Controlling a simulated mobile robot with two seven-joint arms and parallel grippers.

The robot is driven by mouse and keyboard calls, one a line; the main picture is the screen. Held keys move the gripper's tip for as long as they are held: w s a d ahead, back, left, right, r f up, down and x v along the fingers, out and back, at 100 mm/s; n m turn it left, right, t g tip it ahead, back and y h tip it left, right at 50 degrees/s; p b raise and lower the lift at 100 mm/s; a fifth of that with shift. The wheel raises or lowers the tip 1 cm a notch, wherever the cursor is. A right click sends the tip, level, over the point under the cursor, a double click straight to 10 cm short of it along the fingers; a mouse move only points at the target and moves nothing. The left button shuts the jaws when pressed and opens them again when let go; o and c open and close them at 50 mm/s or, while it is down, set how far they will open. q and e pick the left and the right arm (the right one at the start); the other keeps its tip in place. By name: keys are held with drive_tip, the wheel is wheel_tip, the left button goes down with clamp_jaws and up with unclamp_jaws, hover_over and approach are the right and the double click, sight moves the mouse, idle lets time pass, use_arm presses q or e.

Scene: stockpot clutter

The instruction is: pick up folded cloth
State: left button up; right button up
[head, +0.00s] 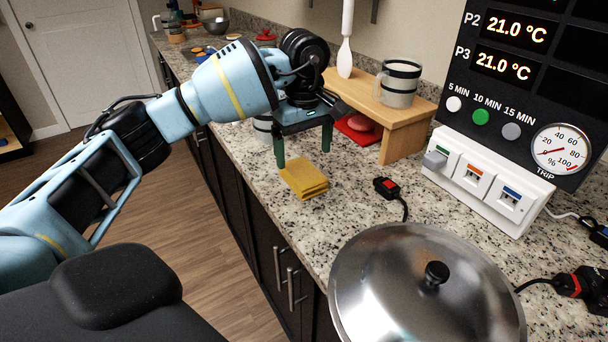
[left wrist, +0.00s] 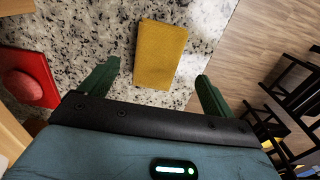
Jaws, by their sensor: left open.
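The folded cloth (head: 304,180) is mustard yellow and lies flat on the speckled counter, close to its front edge. It also shows in the left wrist view (left wrist: 160,54), ahead of the fingers and roughly between their lines. My left gripper (head: 304,155) is open and empty, with its two green fingers pointing down just behind and above the cloth. In the left wrist view the fingers (left wrist: 156,80) are spread wider than the cloth, and nothing is between the tips that I can see gripped. My right gripper is not in view.
A wooden stand (head: 408,122) with a striped mug (head: 398,84) is behind right of the gripper. A red item (head: 358,129) sits under it. A steel lid (head: 425,290) lies in front, a black-and-red plug (head: 387,187) lies right of the cloth. The white control box (head: 485,180) stands further right.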

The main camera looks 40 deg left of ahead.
sight(303, 171)
use_arm(q)
drive_tip(key=shift+w+a+f, duration=0.1)
drive_tip(key=shift+w+f, duration=0.1)
drive_tip(key=shift+f, duration=0.7)
drive_tip(key=shift+w+a+f, duration=0.1)
drive_tip(key=shift+a+f, duration=0.1)
drive_tip(key=shift+f, duration=1.1)
drive_tip(key=shift+w+a+f, duration=0.1)
drive_tip(key=shift+a+f, duration=0.05)
drive_tip(key=shift+f, duration=1.1)
drive_tip(key=shift+c, duration=0.3)
drive_tip(key=c, duration=1)
drive_tip(key=shift+r, duration=0.1)
drive_tip(key=shift+r, duration=0.55)
wheel_tip(303, 171, up, 2)
drive_tip(key=shift+r, duration=0.25)
drive_tip(key=s+d, duration=0.2)
drive_tip(key=s, duration=0.2)
drive_tip(key=s+d, duration=0.3)
drive_tip(key=s, duration=0.2)
drive_tip(key=s+d+r, duration=0.1)
drive_tip(key=s+d, duration=0.1)
drive_tip(key=s, duration=0.3)
drive_tip(key=shift+s+d+r+b, duration=0.1)
drive_tip(key=shift+s+d+b, duration=0.1)
drive_tip(key=shift+b, duration=0.2)
